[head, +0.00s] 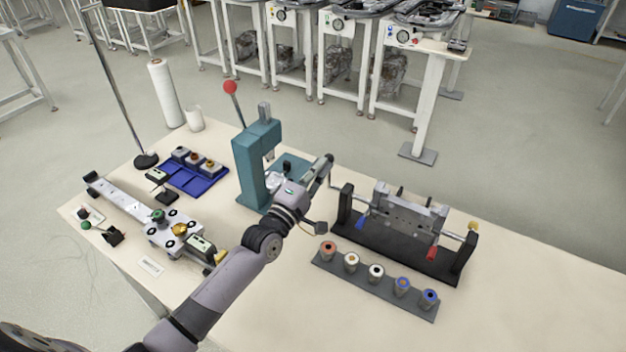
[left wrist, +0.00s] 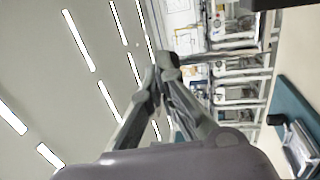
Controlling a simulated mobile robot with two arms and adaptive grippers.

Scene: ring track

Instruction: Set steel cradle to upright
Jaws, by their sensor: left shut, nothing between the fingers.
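The steel cradle (head: 405,213) is a grey metal block hung between the two posts of a black stand (head: 392,250) on the right half of the table. A blue-tipped lever and a red-tipped lever hang at its front, and a knobbed shaft sticks out at its right end. I cannot tell its exact tilt. My left gripper (head: 327,165) is beside the left post, above the table. Its fingers are shut and empty; they meet at the tips in the left wrist view (left wrist: 166,76). The cradle does not show in that view. My right gripper is not in view.
A teal press (head: 247,165) with a red-knobbed lever stands left of my gripper. A grey rack (head: 375,284) of several coloured-top cylinders lies in front of the stand. A slide rail (head: 125,200) and a blue tray (head: 190,178) are at left. The table's right end is clear.

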